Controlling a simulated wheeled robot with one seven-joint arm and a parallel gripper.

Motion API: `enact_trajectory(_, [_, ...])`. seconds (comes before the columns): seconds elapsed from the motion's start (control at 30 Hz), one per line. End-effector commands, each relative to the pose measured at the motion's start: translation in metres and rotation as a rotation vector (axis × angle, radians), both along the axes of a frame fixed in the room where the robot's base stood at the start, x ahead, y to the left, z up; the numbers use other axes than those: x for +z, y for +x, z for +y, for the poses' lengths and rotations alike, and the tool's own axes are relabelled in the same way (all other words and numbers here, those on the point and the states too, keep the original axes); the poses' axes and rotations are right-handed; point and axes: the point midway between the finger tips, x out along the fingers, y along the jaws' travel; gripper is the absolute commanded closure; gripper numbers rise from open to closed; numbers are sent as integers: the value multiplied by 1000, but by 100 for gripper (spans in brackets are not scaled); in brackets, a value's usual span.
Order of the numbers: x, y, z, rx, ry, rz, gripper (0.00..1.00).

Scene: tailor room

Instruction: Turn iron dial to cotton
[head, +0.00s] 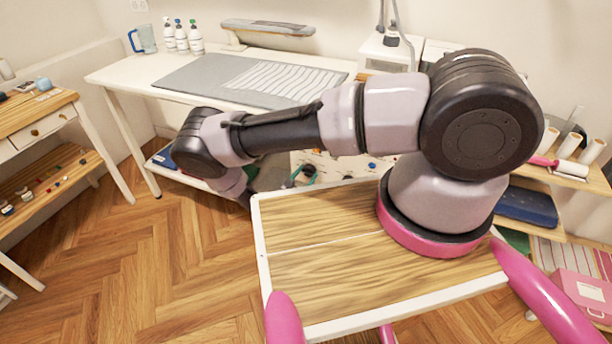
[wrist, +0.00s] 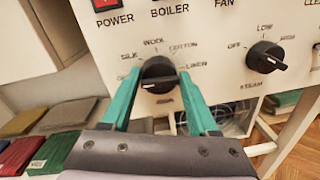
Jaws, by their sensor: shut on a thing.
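The iron dial (wrist: 158,74) is a round black knob on a white control panel (wrist: 215,85) in the wrist view. The words SILK, WOOL, COTTON and LINEN are printed around its upper side. Its raised grip bar lies nearly level, its right end just below LINEN; which end is the pointer is hard to tell. My gripper (wrist: 160,88) has teal fingers on the dial's left and right sides and is shut on it.
A second black knob (wrist: 266,57), marked OFF, LOW, HIGH and STEAM, sits close to the right of my fingers. A red switch (wrist: 104,4) is above left. Folded cloths (wrist: 60,140) lie at lower left. The ironing table (head: 130,78) stands beyond my arm.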

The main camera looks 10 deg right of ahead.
Motion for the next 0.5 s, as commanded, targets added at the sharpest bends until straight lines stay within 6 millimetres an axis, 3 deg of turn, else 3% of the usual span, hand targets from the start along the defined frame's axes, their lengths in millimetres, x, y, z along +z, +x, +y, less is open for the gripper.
enact_trajectory(0.5, [2, 1, 2, 4, 337, -244, 95])
